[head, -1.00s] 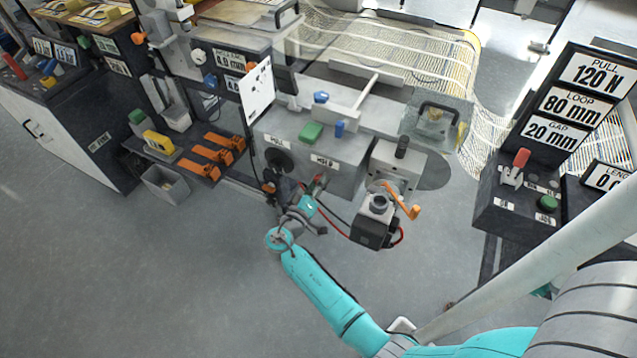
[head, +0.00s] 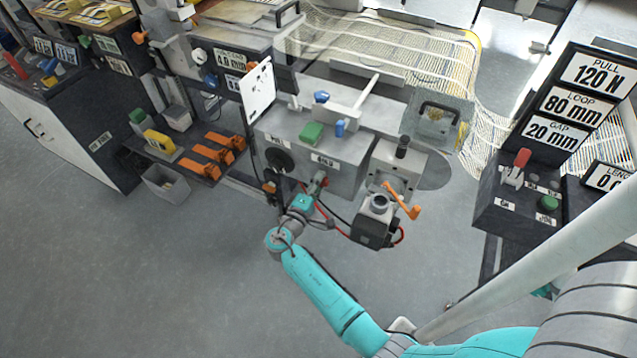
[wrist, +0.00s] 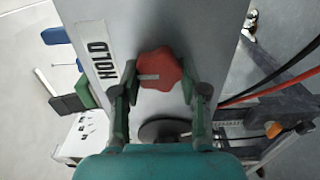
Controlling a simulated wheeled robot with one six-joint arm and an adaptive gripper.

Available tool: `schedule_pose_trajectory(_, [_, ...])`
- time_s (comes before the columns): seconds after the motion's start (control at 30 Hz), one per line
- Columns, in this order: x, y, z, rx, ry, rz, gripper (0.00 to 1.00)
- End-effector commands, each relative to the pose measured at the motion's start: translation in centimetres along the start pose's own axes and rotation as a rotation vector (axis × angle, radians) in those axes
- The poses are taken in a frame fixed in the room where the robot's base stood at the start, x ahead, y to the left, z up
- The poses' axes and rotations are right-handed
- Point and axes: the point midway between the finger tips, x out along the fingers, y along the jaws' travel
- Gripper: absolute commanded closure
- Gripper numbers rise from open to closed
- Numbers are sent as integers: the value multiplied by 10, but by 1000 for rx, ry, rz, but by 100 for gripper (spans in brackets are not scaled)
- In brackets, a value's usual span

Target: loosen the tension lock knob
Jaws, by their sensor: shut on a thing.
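The tension lock knob is a red lobed knob (wrist: 160,66) on a grey housing face beside the HOLD label (wrist: 97,50). A pale mark on it points left in the wrist view. My gripper (wrist: 158,84) has one finger on each side of the knob and is shut on it. In the head view my gripper (head: 318,182) is at the front face of the grey housing (head: 345,155), below its HOLD label, and mostly covers the knob.
A black round knob (head: 279,160) is left of my gripper on the same housing. An orange crank handle (head: 405,203) and a motor block (head: 374,230) with red and black cables stand close on the right. The floor in front is clear.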

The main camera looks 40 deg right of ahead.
Motion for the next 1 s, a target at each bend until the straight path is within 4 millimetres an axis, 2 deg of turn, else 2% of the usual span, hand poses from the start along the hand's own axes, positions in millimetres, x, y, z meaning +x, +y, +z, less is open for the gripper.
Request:
schedule_pose_trajectory(0.53, [0, 0, -1, -24, 2, 0, 91])
schedule_pose_trajectory(0.57, [0, 0, -1, -24, 2, 0, 52])
schedule_pose_trajectory(0.63, [0, 0, -1, -24, 2, 0, 34])
schedule_pose_trajectory(0.67, [0, 0, -1, -24, 2, 0, 31])
schedule_pose_trajectory(1.0, [-2, 0, 0, -23, 2, 0, 31])
